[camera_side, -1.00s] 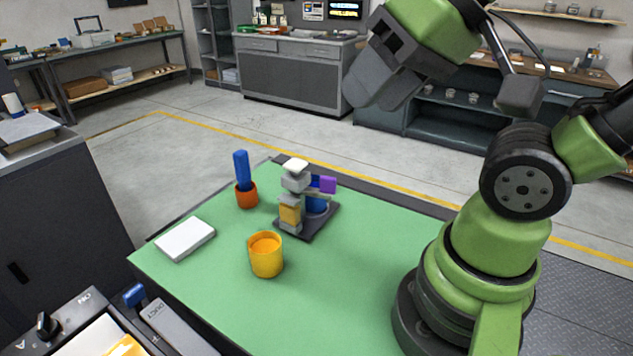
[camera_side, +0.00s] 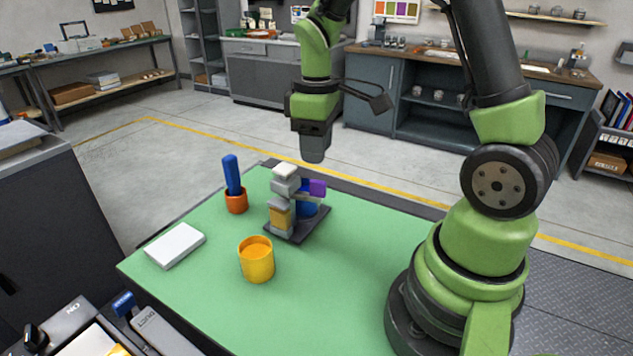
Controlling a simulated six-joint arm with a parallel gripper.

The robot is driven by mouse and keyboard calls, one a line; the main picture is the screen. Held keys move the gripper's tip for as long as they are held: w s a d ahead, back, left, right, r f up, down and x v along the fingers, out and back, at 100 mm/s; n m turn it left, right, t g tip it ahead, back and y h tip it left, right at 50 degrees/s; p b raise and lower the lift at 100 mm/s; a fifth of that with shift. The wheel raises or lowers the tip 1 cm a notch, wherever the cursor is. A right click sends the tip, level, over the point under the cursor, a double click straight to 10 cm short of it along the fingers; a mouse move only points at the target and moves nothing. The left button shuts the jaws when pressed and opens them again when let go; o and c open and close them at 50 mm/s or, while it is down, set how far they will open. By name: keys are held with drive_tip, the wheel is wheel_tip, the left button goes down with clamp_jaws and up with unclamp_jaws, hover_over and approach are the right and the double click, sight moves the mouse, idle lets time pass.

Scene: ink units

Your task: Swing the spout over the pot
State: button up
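The ink unit (camera_side: 283,214) stands on a dark base plate (camera_side: 320,218) on the green table. It has a grey and yellow column with a pale top. A purple block (camera_side: 317,188), perhaps the spout, sits at upper right, over or beside a blue cylinder (camera_side: 307,208); which I cannot tell. A yellow pot (camera_side: 257,262) with orange contents stands upright in front of the unit, apart from it. My gripper (camera_side: 314,158) points down above and behind the unit, touching nothing visible. Its fingers show as one dark block, so their opening is unclear.
An orange cup (camera_side: 236,202) holding a blue stick (camera_side: 231,174) stands left of the unit. A white block (camera_side: 175,244) lies near the table's left edge. The green table (camera_side: 345,285) is clear to the right of the yellow pot.

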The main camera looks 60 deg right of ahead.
sight(317, 181)
wheel_tip(317, 181, down, 8)
drive_tip(key=shift+r, duration=0.15)
clamp_jaws()
